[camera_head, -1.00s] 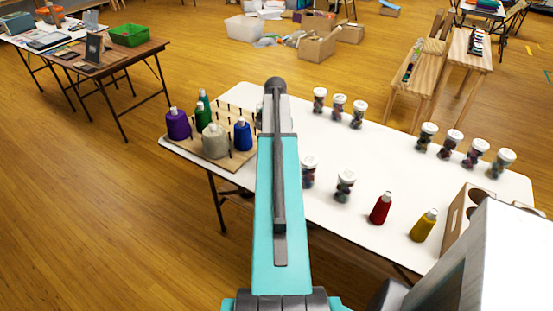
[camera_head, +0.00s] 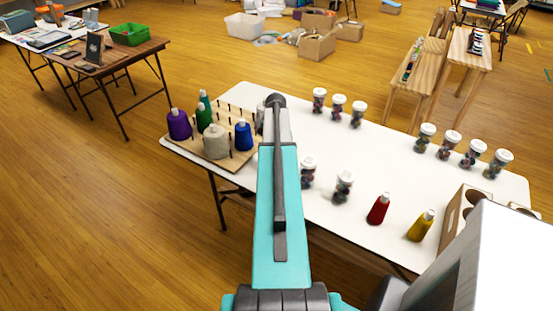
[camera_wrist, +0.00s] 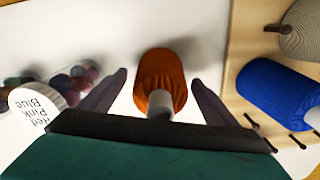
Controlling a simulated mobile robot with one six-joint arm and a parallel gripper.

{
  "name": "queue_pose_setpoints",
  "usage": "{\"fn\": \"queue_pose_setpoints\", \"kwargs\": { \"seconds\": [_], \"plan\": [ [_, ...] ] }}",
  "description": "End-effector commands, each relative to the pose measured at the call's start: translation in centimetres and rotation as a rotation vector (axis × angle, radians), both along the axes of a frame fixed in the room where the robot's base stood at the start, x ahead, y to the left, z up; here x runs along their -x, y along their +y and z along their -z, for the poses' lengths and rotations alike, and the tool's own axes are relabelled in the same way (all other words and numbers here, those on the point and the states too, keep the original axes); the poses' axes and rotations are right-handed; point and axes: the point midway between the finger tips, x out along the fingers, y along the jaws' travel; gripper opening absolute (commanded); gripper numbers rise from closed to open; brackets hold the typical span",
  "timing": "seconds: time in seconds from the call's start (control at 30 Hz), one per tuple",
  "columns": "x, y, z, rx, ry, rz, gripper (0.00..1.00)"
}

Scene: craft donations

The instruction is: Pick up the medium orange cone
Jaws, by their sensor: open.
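The orange cone (camera_wrist: 161,78) is a thread cone with a pale tip, seen in the wrist view against the white tabletop (camera_wrist: 110,35). My gripper (camera_wrist: 160,82) is open, with one dark finger on each side of the cone. Gaps show between the cone and both fingers, and I cannot tell how far the fingertips reach down beside it. In the head view my arm hides the orange cone and my gripper.
A pegged wooden board (camera_head: 236,159) holds purple, green, grey and blue cones; its blue cone (camera_wrist: 280,94) is right of my gripper. A jar (camera_wrist: 38,110) with a white lid stands close on the left.

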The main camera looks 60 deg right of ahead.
Motion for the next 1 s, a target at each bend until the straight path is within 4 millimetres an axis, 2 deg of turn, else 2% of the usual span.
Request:
{"fn": "queue_pose_setpoints", "kwargs": {
  "seconds": [0.4, 0.47, 0.7, 1.0],
  "plan": [
    [0.01, -0.02, -0.02, 0.000, 0.000, 0.000, 0.83],
    [0.02, -0.03, -0.02, 0.000, 0.000, 0.000, 0.74],
    [0.03, -0.02, -0.03, 0.000, 0.000, 0.001, 0.34],
    [0.03, -0.04, -0.10, 0.000, 0.000, 0.001, 0.33]
  ]
}}
